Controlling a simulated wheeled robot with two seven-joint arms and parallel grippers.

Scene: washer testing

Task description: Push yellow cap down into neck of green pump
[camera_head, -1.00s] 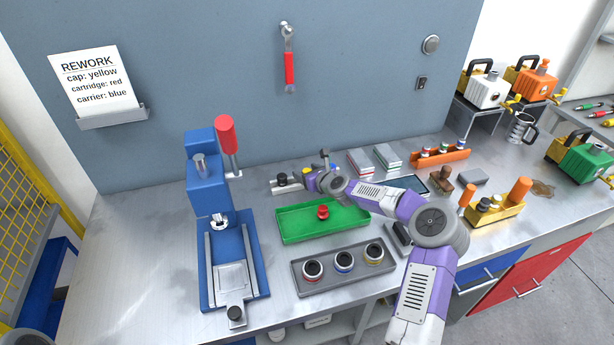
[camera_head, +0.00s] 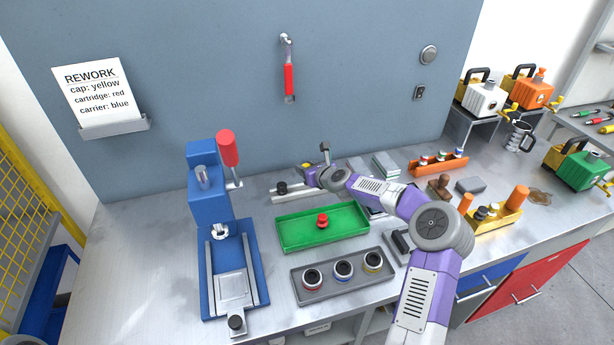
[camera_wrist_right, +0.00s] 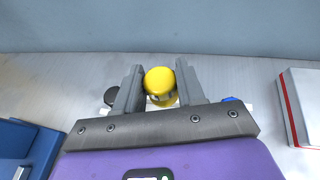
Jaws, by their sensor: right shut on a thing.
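A yellow cap (camera_wrist_right: 160,84) sits between the two fingers of my right gripper (camera_wrist_right: 158,92) in the right wrist view. The gripper (camera_head: 309,172) is shut on it. In the head view the cap (camera_head: 307,166) is a small yellow spot at the gripper's tip, above a silver fixture (camera_head: 296,191) with a black knob. The green pump (camera_head: 577,168) stands at the far right, well away from the gripper; its neck is too small to make out clearly. My left gripper is not in view.
A blue press (camera_head: 207,195) with a red handle stands left. A green tray (camera_head: 290,242) holds a red part; a grey tray (camera_head: 312,287) holds three ringed parts. White (camera_head: 487,98) and orange (camera_head: 536,92) pumps stand at the back right. The bench's left end is clear.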

